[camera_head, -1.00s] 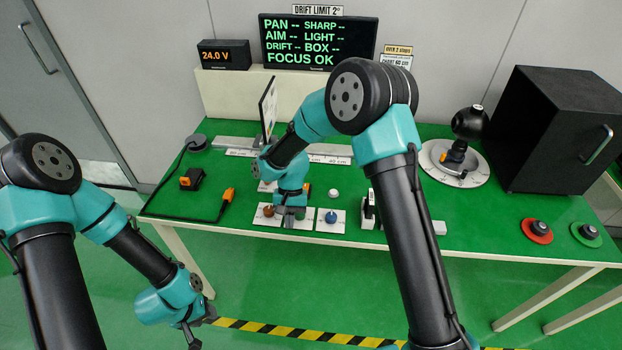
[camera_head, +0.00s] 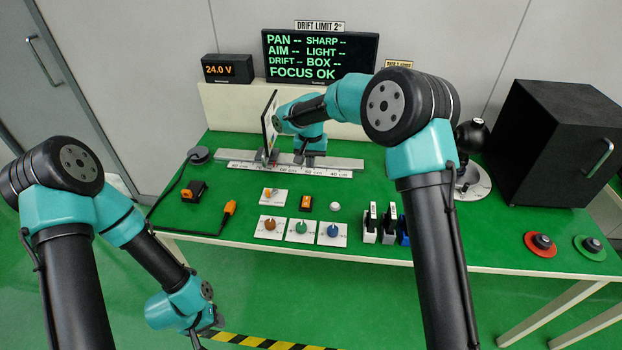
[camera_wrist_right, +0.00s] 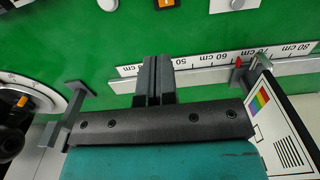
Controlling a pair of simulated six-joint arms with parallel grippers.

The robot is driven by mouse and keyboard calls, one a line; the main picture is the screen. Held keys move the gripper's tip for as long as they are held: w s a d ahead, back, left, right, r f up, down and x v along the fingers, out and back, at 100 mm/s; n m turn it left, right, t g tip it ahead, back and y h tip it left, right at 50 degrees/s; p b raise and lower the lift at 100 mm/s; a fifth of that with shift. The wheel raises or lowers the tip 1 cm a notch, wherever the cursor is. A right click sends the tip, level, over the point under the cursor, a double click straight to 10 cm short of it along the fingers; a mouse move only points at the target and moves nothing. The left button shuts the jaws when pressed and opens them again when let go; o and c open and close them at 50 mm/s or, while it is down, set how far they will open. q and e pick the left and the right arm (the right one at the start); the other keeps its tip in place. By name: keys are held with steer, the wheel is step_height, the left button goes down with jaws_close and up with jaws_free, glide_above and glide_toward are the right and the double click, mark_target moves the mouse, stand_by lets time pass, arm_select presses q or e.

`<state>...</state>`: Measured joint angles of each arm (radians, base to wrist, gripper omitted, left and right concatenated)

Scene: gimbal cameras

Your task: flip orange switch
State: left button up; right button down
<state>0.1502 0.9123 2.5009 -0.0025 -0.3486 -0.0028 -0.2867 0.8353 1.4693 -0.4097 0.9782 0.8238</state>
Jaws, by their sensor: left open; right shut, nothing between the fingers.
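The orange switch (camera_head: 306,202) is a small orange rocker in a dark housing, on the green table between a white plate with a lever (camera_head: 272,196) and a white ball-like knob (camera_head: 335,206). In the right wrist view its orange face (camera_wrist_right: 165,4) is cut by the top edge. My right gripper (camera_head: 310,158) is at the scale rail, behind the switch and apart from it. In the right wrist view its fingers (camera_wrist_right: 156,72) are together and empty. My left gripper (camera_head: 212,328) hangs low in front of the table, far from the switch, with its jaws open.
Orange, green and blue dials (camera_head: 300,230) stand in front of the switch. A target card (camera_head: 269,124) stands on the rail (camera_head: 340,162), left of my right gripper. An orange connector (camera_head: 229,208) and cable lie left. Black-and-white blocks (camera_head: 378,224) stand right.

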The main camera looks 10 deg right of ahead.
mark_target(311, 198)
step_height(311, 198, down, 14)
steer(key=shift+r, duration=0.15)
stand_by(0.4)
steer(key=shift+d, duration=0.1)
